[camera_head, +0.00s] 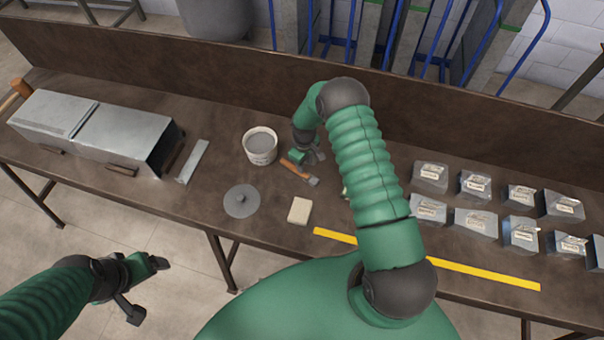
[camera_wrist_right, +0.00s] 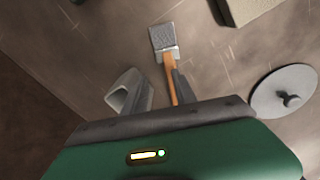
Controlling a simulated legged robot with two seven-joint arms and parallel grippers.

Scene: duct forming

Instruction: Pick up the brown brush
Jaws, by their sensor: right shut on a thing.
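The brown brush (camera_head: 297,171) has an orange-brown handle and a grey head. It is on or just above the table, right of the white bucket; I cannot tell which. My right gripper (camera_head: 309,158) is at its handle end, shut on it. In the right wrist view the brush (camera_wrist_right: 168,58) points away from the gripper (camera_wrist_right: 155,88), with its handle beside the dark finger. The palm hides the handle's rear end. My left gripper (camera_head: 148,287) is open and empty, in front of the table at the lower left.
The white bucket (camera_head: 260,146), a grey lid with a knob (camera_head: 241,201) and a beige block (camera_head: 299,210) are close by. Metal ducts (camera_head: 95,130) stand at left. Several grey labelled blocks (camera_head: 475,184) and a yellow strip (camera_head: 480,273) lie at right. A raised board (camera_head: 430,130) backs the table.

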